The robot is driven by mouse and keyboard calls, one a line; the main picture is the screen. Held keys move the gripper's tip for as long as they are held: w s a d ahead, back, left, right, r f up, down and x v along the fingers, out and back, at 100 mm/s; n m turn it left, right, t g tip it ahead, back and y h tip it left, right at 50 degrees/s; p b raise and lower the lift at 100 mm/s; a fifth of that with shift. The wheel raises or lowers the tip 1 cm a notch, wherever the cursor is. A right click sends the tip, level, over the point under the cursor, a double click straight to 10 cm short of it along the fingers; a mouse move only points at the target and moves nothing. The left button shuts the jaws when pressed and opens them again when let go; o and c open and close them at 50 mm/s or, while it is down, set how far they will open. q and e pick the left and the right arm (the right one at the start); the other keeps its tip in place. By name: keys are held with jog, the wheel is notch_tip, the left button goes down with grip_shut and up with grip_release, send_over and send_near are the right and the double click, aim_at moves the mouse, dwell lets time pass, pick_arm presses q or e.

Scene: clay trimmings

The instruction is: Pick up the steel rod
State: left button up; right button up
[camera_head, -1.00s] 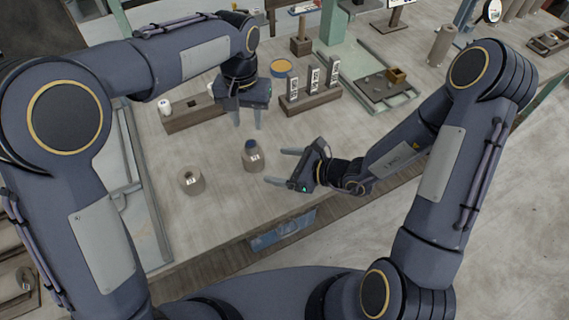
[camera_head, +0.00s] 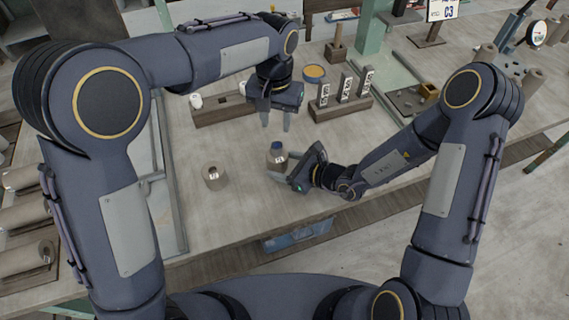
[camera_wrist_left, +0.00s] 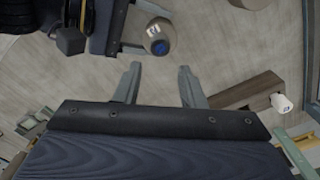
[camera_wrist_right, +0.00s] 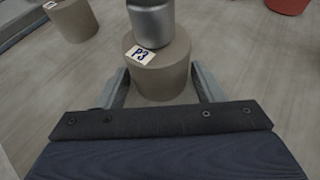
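The steel rod (camera_wrist_right: 152,22) is a short grey metal cylinder standing upright in the top of a round clay-coloured block labelled P3 (camera_wrist_right: 160,76). In the head view the rod (camera_head: 276,147) looks dark blue on top of the block (camera_head: 277,161). My right gripper (camera_wrist_right: 163,88) is open, its fingers on either side of the block, below the rod; contact cannot be told. It also shows in the head view (camera_head: 279,166). My left gripper (camera_head: 277,119) is open and empty above the table, behind the block. The left wrist view shows the rod's top (camera_wrist_left: 160,47) beyond its fingers (camera_wrist_left: 160,84).
The tabletop front left of the rod is clear.

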aim_at(277, 145)
jog(key=c, duration=0.8)
pick_arm(q)
jog(key=shift+o, duration=1.9)
jog(key=shift+r+m, duration=0.25)
jog(key=shift+m, duration=0.05)
notch_tip(277, 145, down, 10)
jog(key=m, duration=0.3)
